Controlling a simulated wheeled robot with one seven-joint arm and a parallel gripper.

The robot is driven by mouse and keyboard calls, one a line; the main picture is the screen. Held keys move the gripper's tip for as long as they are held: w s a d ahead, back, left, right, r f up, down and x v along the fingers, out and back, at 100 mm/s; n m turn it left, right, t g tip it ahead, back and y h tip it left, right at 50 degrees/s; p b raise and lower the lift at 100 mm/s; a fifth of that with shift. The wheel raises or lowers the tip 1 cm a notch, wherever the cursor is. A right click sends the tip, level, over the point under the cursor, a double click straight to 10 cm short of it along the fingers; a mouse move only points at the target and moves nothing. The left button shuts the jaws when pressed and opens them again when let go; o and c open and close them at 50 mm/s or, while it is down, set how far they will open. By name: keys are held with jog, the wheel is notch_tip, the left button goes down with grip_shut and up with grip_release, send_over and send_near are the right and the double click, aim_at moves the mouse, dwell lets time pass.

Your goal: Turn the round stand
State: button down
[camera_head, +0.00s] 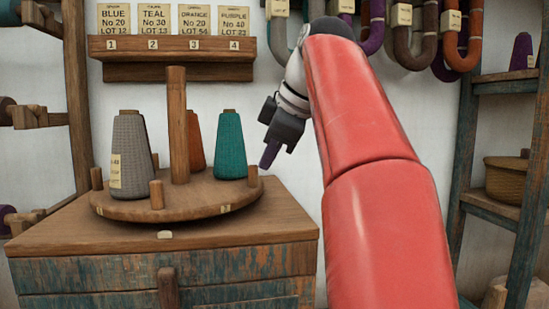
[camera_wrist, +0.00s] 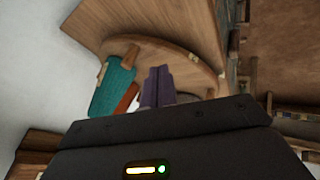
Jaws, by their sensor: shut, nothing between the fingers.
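The round stand (camera_head: 190,203) is a wooden turntable on a chest, with a tall centre post (camera_head: 178,125) and short pegs around its rim. It carries a grey cone (camera_head: 131,155) at the left, an orange cone (camera_head: 196,145) behind the post and a teal cone (camera_head: 230,147) at the right. My gripper (camera_head: 269,155) is shut and empty, pointing down just above and right of the right rim peg (camera_head: 252,176); I cannot tell whether they touch. In the wrist view, my purple fingers (camera_wrist: 158,75) overlap the stand (camera_wrist: 190,68), with the teal cone (camera_wrist: 112,86) beside them.
The wooden chest (camera_head: 170,265) bears the stand. A wall shelf (camera_head: 185,47) holds cards numbered 1 to 4, for blue, teal, orange and purple. Hanks of yarn hang at the upper right. A rack at the right holds a basket (camera_head: 507,180) and a purple cone (camera_head: 521,52).

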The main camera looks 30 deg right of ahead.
aim_at(250, 188)
jog(key=b+x, duration=0.1)
jog(key=x, duration=0.5)
jog(key=shift+f, duration=0.1)
jog(key=w, duration=0.1)
jog(key=w+d, duration=0.1)
jog(key=w, duration=0.1)
jog(key=shift+d+p, duration=0.2)
jog(key=shift+p, duration=0.2)
jog(key=shift+w+d, duration=0.2)
jog(key=shift+w, duration=0.25)
